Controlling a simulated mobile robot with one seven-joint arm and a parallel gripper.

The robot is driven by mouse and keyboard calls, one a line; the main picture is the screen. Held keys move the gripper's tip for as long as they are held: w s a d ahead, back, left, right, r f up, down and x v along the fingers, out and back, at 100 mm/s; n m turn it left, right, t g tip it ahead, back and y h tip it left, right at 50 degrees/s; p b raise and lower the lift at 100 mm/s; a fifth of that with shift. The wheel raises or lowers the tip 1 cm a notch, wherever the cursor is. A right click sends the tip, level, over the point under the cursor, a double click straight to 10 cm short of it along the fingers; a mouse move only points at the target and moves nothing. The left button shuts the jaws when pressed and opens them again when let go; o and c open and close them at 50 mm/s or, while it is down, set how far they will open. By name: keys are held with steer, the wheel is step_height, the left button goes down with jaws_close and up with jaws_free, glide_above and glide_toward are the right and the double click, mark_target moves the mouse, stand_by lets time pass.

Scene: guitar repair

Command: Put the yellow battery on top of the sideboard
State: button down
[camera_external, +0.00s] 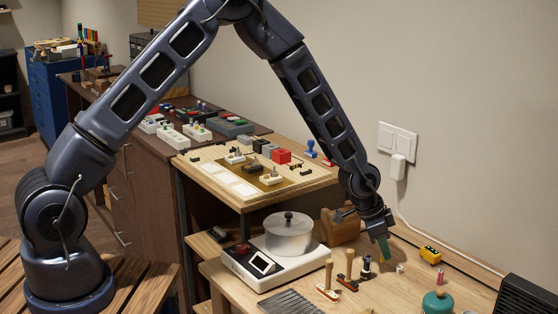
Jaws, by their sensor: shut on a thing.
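My gripper (381,240) points down over the right part of the wooden workbench (228,283). It is shut on a small, narrow green and yellowish thing (382,252), just above or touching the bench top. The thing is too small and too covered by the jaws to tell surely whether it is the yellow battery. A yellow block with dark marks (431,254) lies apart, to the right by the wall. The sideboard (142,192) is the dark brown cabinet with drawers at the left, behind my arm. Several small boxes stand on its top.
A white scale (262,263) with a metal pot (288,236), wooden-handled tools (348,268), a small red cylinder (440,274) and a green canister (437,303) stand on the bench. A raised wooden shelf (315,178) with parts lies between bench and sideboard.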

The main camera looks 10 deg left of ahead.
step_height(320, 180, up, 19)
steer(key=shift+f, duration=0.15)
